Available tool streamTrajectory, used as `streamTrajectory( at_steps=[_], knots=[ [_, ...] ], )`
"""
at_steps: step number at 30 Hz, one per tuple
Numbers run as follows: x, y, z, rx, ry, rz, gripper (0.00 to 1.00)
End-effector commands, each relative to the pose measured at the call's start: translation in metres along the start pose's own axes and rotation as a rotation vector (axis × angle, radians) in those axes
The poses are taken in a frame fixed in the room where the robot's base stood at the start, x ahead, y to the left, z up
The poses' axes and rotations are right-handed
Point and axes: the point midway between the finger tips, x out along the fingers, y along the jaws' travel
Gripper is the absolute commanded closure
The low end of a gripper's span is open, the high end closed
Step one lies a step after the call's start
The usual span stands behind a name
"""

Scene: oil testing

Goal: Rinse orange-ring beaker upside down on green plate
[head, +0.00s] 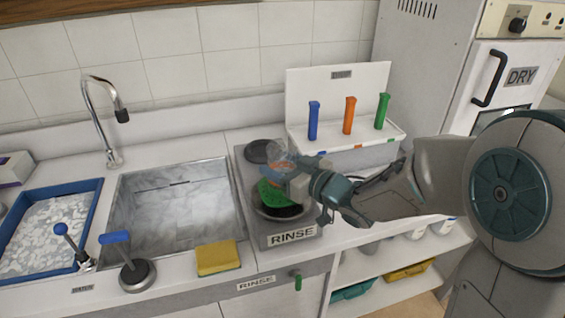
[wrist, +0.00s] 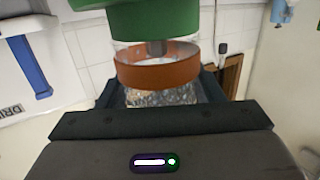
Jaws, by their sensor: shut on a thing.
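The orange-ring beaker (head: 281,166) is clear glass and sits in my gripper (head: 297,183) above the green plate (head: 270,195) of the rinse station. In the wrist view its orange band (wrist: 157,72) lies between the dark jaws, with droplets on the glass. A green part (wrist: 155,20) is at the glass's far end, with a small grey nozzle showing through the glass. My gripper is shut on the beaker. I cannot tell whether the glass touches the plate. The jaws hide part of the beaker.
The sink (head: 175,210) is left of the RINSE station (head: 293,236). A yellow sponge (head: 217,257) lies at the counter's front. A white rack (head: 340,90) with blue, orange and green handles stands behind. The DRY cabinet (head: 505,85) is at right.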

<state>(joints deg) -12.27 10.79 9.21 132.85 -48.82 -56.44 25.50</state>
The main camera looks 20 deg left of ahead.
Motion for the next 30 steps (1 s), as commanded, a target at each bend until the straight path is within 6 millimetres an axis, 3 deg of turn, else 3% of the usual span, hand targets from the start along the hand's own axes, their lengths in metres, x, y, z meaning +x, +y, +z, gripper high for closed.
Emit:
streamTrajectory(
  at_steps=[18,30],
  knots=[
    [-0.005,0.0,-0.054,-0.001,0.002,0.0,0.62],
    [-0.005,0.0,-0.054,-0.001,0.001,0.0,0.62]
  ],
)
